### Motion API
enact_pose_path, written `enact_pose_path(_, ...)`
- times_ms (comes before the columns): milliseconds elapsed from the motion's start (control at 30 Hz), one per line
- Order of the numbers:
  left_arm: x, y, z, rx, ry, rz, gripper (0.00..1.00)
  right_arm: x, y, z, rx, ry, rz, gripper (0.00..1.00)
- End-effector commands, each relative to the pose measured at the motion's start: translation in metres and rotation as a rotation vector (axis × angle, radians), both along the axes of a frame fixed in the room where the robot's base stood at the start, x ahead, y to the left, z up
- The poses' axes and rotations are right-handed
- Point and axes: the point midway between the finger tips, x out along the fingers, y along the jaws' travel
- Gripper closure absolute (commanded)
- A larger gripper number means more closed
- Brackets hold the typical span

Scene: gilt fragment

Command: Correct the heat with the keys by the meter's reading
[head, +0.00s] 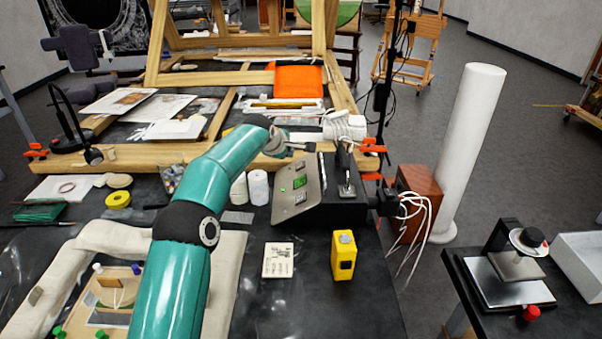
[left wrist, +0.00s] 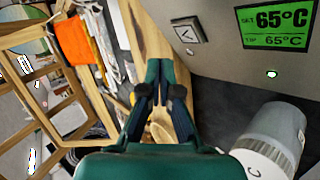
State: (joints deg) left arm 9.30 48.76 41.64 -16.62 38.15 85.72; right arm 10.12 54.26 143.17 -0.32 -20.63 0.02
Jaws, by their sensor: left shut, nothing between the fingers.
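The heat control unit (head: 299,190) has a sloped metal panel with a green display (head: 300,182). In the left wrist view the display (left wrist: 276,24) reads SET 65°C and TIP 65°C, and a square arrow key (left wrist: 186,33) sits left of it. Any other key is out of that view. A yellow meter (head: 343,255) stands on the black table in front of the unit; its reading is not legible. My left gripper (head: 302,148) is just beyond the panel's upper edge. Its fingertips (left wrist: 161,68) are together and empty, beside the arrow key and apart from it.
White bottles (head: 258,187) stand left of the unit; one (left wrist: 272,140) is close in the left wrist view. A printed card (head: 278,260) lies beside the meter. A soldering-type tool stand (head: 346,185) is on the unit's right. A wooden frame (head: 130,160) lies behind.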

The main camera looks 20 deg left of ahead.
Motion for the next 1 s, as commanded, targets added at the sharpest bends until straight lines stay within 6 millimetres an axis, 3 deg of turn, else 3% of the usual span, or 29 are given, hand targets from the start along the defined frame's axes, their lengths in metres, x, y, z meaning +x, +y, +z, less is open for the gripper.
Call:
enact_pose_path(267, 0.005, -0.010, -0.017, 0.001, 0.000, -0.001, 1.00, 0.000, 0.000, -0.010, 0.000, 0.000, 0.000, 1.00)
enact_pose_path(1000, 0.006, -0.011, -0.018, 0.001, 0.000, -0.001, 1.00, 0.000, 0.000, -0.010, 0.000, 0.000, 0.000, 1.00)
